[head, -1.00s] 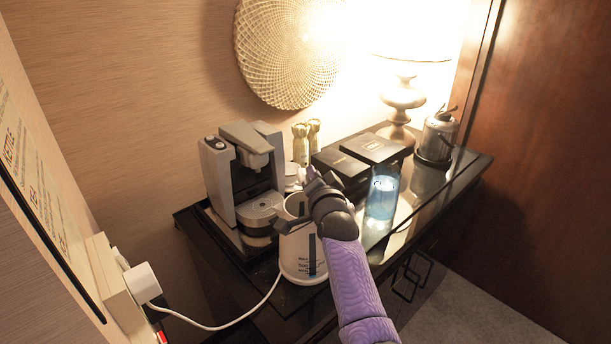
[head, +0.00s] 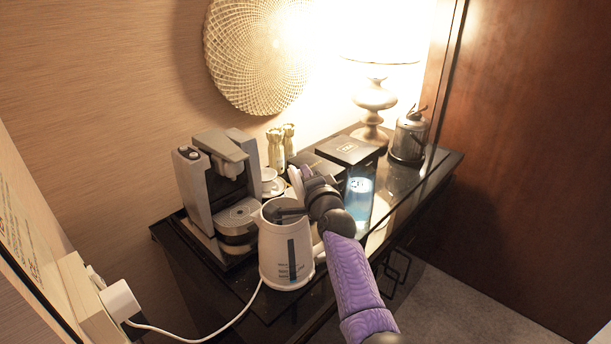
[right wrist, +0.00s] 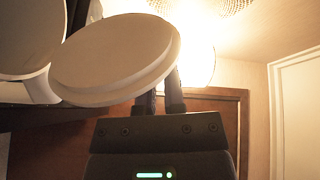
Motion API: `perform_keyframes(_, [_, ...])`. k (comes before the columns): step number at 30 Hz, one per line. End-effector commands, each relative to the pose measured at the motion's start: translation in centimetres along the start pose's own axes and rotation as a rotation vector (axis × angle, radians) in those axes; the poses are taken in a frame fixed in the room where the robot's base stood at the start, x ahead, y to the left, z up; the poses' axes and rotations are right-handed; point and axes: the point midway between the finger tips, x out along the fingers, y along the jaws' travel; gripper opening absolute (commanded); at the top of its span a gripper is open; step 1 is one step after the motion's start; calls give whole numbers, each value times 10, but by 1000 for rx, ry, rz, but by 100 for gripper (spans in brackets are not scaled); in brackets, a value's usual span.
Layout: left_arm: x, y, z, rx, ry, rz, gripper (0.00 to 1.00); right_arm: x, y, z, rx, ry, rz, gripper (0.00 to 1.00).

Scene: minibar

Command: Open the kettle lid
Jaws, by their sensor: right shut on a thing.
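The white kettle (head: 285,252) stands at the front of the black minibar top, with its dark inside partly showing at the top. The round white lid (right wrist: 115,60) fills much of the right wrist view, and its pale edge shows raised and tilted above the kettle in the head view (head: 296,184). My right gripper (right wrist: 160,98), above the kettle's right side in the head view (head: 304,194), is shut on the lid's edge. The gripper hides the hinge area, so I cannot tell whether lid and kettle still touch there. My left gripper is not in view.
A coffee machine (head: 217,190) stands close left of the kettle. A blue glass (head: 358,200), dark boxes (head: 347,149), a lamp (head: 374,100) and a metal bucket (head: 409,138) are to the right. A white cord (head: 205,334) runs to a wall plug (head: 120,300).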

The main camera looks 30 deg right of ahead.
Motion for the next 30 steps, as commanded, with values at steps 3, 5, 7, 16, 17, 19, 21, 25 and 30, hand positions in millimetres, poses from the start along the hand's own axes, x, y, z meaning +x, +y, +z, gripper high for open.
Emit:
perform_keyframes(3, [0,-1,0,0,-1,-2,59,0,0,0,0,0,1,0])
perform_keyframes(5, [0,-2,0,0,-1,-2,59,0,0,0,0,0,1,0])
perform_keyframes(7, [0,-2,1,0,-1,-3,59,0,0,0,0,0,1,0])
perform_keyframes(16, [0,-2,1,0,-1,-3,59,0,0,0,-1,0,1,47])
perform_keyframes(17, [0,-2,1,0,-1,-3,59,0,0,0,-1,0,1,47])
perform_keyframes(19, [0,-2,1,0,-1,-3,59,0,0,0,-1,0,1,47])
perform_keyframes(21, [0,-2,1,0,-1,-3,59,0,0,0,-1,0,1,47])
perform_keyframes(25, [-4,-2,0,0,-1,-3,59,-6,-1,0,0,-2,1,47])
perform_keyframes(30, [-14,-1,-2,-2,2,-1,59,-34,-2,0,0,-1,1,47])
